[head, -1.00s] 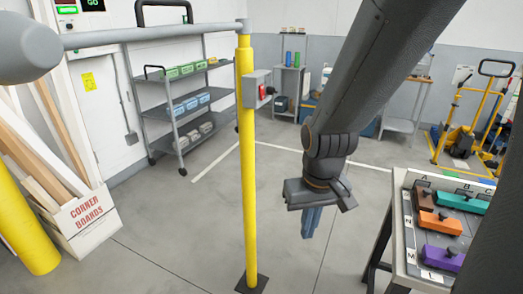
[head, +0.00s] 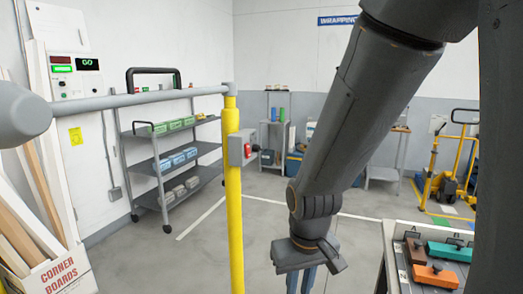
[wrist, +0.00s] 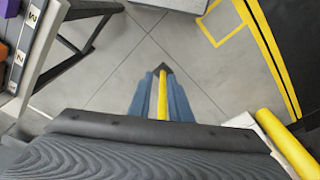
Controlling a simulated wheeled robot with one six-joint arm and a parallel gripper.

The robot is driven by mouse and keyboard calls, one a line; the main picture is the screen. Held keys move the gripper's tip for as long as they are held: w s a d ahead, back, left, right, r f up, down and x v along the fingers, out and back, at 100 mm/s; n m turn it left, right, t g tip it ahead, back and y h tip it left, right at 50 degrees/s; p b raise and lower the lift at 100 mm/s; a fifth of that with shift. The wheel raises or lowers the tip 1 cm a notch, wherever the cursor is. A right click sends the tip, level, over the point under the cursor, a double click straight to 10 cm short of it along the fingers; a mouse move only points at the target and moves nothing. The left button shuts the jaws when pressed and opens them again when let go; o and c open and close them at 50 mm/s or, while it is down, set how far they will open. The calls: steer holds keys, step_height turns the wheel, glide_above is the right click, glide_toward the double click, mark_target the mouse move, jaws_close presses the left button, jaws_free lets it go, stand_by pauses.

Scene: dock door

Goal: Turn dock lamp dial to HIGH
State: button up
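A wall control panel (head: 76,76) with a lit green strip, a green "GO" display and small controls below shows at the upper left of the head view. A grey box (head: 238,148) with a red part sits on the yellow post. I cannot read any HIGH mark or tell which control is the lamp dial. My gripper (head: 300,282) points down at the lower middle, apart from panel and box.
A grey rail (head: 140,100) runs from the left to the yellow post (head: 235,215), in front of the panel. A shelf cart (head: 165,160) stands behind. A box of corner boards (head: 55,278) is at lower left. A table with coloured blocks (head: 395,268) is at right.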

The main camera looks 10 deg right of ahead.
steer(key=o, duration=0.5)
steer(key=w+d+r+n+t, duration=0.1)
steer(key=w+n, duration=0.1)
steer(key=w, duration=0.3)
steer(key=w+d+n+t, duration=0.2)
steer(key=w, duration=0.3)
steer(key=w+d+r+n+t+b, duration=0.1)
steer(key=w+d+n, duration=0.1)
steer(key=w, duration=0.3)
steer(key=shift+w+d+r+n+h, duration=0.15)
steer(key=shift+w+r+n+h, duration=0.15)
steer(key=shift+r+h, duration=0.1)
steer(key=m+t+y+b, duration=0.45)
steer(key=m+y, duration=1.05)
steer(key=m, duration=1.8)
glide_toward(262, 149)
steer(key=a, duration=0.2)
steer(key=shift+t, duration=0.45)
steer(key=shift+w+d+p+x, duration=0.15)
steer(key=shift+p+x, duration=0.6)
steer(key=shift+x, duration=1.05)
steer(key=shift+w+d+p+x, duration=0.1)
steer(key=shift+p+x, duration=0.65)
steer(key=shift+x, duration=1)
steer(key=shift+f, duration=0.15)
steer(key=c, duration=1)
